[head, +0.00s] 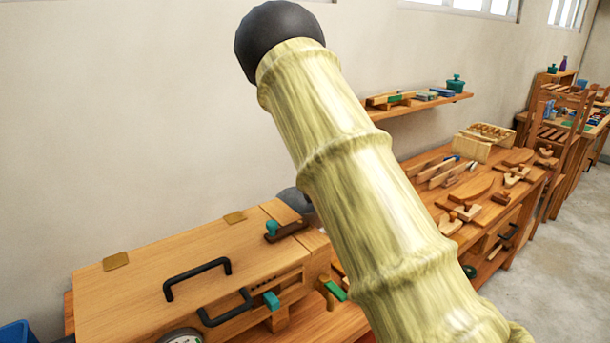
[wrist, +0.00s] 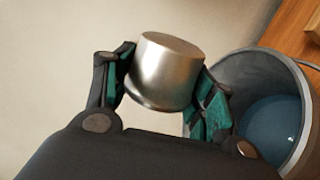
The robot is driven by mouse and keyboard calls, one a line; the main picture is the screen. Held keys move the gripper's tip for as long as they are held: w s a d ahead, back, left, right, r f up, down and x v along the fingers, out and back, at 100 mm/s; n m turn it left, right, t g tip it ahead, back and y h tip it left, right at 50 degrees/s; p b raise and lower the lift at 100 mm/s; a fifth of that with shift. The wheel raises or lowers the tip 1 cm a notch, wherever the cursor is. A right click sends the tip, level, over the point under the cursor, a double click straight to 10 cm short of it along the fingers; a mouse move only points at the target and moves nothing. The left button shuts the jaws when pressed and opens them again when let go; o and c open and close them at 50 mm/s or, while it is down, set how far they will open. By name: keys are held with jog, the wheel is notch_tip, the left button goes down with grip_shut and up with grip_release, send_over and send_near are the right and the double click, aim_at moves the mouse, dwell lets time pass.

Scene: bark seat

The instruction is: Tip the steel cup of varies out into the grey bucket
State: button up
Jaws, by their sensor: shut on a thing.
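In the wrist view my gripper (wrist: 168,88) is shut on the steel cup (wrist: 168,72), with green-padded fingers on either side of its wall. The cup is tilted in the picture, with a smooth round end towards the top. I cannot see any contents in it. The grey bucket (wrist: 301,95) is at the right of the wrist view, its mouth open to the camera and a bluish interior showing. In the head view the cup and my gripper are hidden.
A wooden chest (head: 140,290) with black handles stands at lower left. A long workbench (head: 535,190) with wooden tools runs along the wall to the right, below a shelf (head: 430,103). A blue container (head: 15,332) shows at the lower left corner. My arm blocks the middle.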

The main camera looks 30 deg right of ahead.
jog(key=m+p, duration=0.1)
jog(key=m, duration=0.1)
jog(key=d+r+m+p, duration=0.1)
jog(key=m+p, duration=0.1)
jog(key=m, duration=0.1)
jog(key=shift+s+d, duration=0.15)
jog(key=shift+s, duration=0.05)
jog(key=shift+d+r+m+p, duration=0.2)
jog(key=shift+m+p, duration=0.4)
jog(key=shift+d+r+m+p, duration=0.2)
jog(key=shift+m+p, duration=0.35)
jog(key=shift+m, duration=0.05)
jog(key=m+p, duration=0.1)
jog(key=d+m+p, duration=0.1)
jog(key=m, duration=0.1)
jog(key=m+p, duration=0.1)
jog(key=shift+s+d+r+m, duration=0.15)
jog(key=shift+d+r+m, duration=0.1)
jog(key=shift+r+m, duration=0.1)
jog(key=shift+r+m+p, duration=0.1)
jog(key=shift+m+p, duration=0.15)
jog(key=shift+p, duration=0.15)
jog(key=shift+d+m, duration=0.1)
jog(key=shift+m, duration=0.4)
jog(key=shift+c, duration=0.7)
jog(key=m, duration=0.3)
jog(key=r+m, duration=0.1)
jog(key=m, duration=0.2)
